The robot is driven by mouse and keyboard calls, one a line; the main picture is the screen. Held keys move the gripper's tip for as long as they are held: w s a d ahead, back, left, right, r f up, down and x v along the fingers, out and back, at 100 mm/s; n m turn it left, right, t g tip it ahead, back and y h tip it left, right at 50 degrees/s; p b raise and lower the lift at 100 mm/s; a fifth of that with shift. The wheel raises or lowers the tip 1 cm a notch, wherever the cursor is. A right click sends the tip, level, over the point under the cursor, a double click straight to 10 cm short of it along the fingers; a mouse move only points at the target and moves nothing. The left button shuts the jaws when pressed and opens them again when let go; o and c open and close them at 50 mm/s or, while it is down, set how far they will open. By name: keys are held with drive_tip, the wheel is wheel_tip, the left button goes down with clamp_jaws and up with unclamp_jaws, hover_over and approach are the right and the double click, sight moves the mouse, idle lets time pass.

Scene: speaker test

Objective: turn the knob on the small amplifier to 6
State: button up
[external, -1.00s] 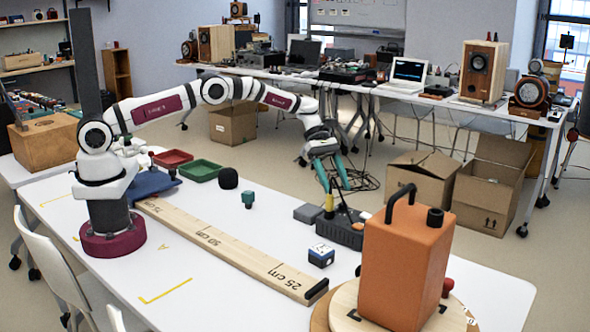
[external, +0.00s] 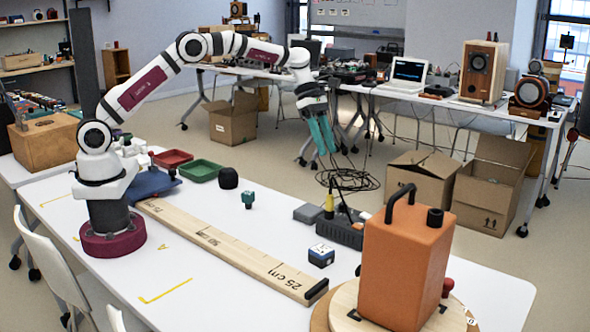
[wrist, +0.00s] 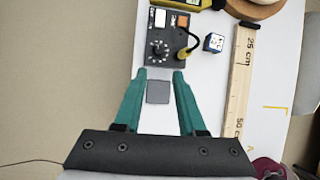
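The small amplifier (external: 344,233) is a dark box on the right part of the white table, behind the orange speaker. In the wrist view the amplifier (wrist: 151,62) has a round dark knob (wrist: 158,49) ringed with pale marks; which number it points to is too small to read. A white square and an orange square lie above the knob, and a yellow plug (wrist: 184,54) with a dark cable stands beside it. My gripper (external: 323,152) hangs above the table level, fingers down. Its teal fingers (wrist: 160,73) are apart and empty, clear of the knob.
A grey block (wrist: 158,92) lies beside the amplifier. A small blue-white cube (external: 321,256), a wooden ruler (external: 225,245) and the tall orange speaker (external: 402,265) with a handle are nearby. Green (external: 201,171) and red trays lie at the back left.

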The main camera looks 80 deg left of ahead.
sight(343, 203)
drive_tip(key=w+d+f, duration=0.1)
drive_tip(key=d+f, duration=0.1)
drive_tip(key=f, duration=0.2)
drive_tip(key=w+d+f+n+y, duration=0.1)
drive_tip(key=f, duration=0.3)
drive_tip(key=w+d+f+n+y, duration=0.1)
drive_tip(key=d+f, duration=0.1)
drive_tip(key=f, duration=0.3)
drive_tip(key=shift+w+d+t, duration=0.3)
drive_tip(key=shift+t, duration=0.1)
clamp_jaws()
